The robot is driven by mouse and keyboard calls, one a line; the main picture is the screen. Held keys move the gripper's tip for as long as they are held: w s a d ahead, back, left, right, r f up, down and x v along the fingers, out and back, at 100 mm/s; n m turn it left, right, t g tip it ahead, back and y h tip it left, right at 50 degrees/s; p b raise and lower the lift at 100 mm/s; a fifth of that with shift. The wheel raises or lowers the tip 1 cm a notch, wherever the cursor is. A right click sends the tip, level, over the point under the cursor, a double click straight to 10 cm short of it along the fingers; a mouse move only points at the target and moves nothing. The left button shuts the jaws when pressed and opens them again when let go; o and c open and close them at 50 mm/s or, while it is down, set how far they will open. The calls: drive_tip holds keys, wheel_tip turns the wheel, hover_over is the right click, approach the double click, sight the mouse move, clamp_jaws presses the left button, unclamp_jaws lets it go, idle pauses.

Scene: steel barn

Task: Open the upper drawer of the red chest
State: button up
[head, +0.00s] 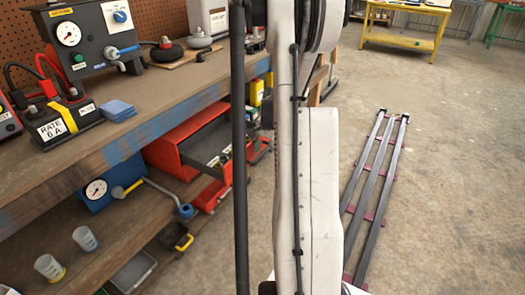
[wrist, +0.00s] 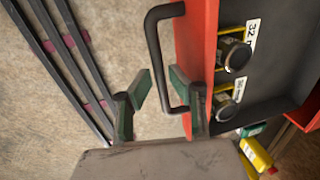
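The red chest (head: 172,158) is on the lower level of the workbench in the head view, partly hidden by my arm. A red drawer with a dark grey inside (head: 205,147) stands open there. In the wrist view, a red drawer front (wrist: 197,40) carries a dark bar handle (wrist: 154,48), and the open drawer behind it holds two round dark fittings with yellow parts and labels. My gripper (wrist: 160,84) is open, its green-padded fingers on either side of the handle's near end. I cannot tell whether they touch it. In the head view the gripper is hidden behind my arm.
A yellow bottle (wrist: 257,156) lies near the drawer in the wrist view. Dark rails (head: 375,195) lie on the floor to the right. A blue gauge unit (head: 97,192) with a lever stands left of the chest. Open concrete floor (head: 445,170) is at the right.

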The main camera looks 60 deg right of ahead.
wheel_tip(320, 180, up, 12)
drive_tip(key=s, duration=0.2)
drive_tip(key=shift+s, duration=0.15)
drive_tip(key=shift+f, duration=0.1)
idle(0.6)
drive_tip(key=w+a+r+n+t+h, duration=0.1)
drive_tip(key=w+a+r+n, duration=0.15)
drive_tip(key=a, duration=0.65)
drive_tip(key=w+a+r+n, duration=0.2)
drive_tip(key=w+a+r, duration=0.15)
drive_tip(key=a, duration=0.45)
drive_tip(key=w+a+r+n+t+h, duration=0.1)
drive_tip(key=w+a+r+n, duration=0.2)
drive_tip(key=a, duration=0.6)
drive_tip(key=s+a+n+t+y, duration=0.1)
drive_tip(key=s+a+n, duration=0.3)
drive_tip(key=a, duration=0.5)
drive_tip(key=s+a+n+t, duration=0.1)
drive_tip(key=s+a+n, duration=0.25)
drive_tip(key=a, duration=0.55)
drive_tip(key=s+a+n+t+y, duration=0.1)
drive_tip(key=s+a+n, duration=0.25)
drive_tip(key=a, duration=0.55)
wheel_tip(320, 180, up, 15)
drive_tip(key=p, duration=1.4)
wheel_tip(320, 180, down, 19)
drive_tip(key=b, duration=1.9)
drive_tip(key=shift+s, duration=0.15)
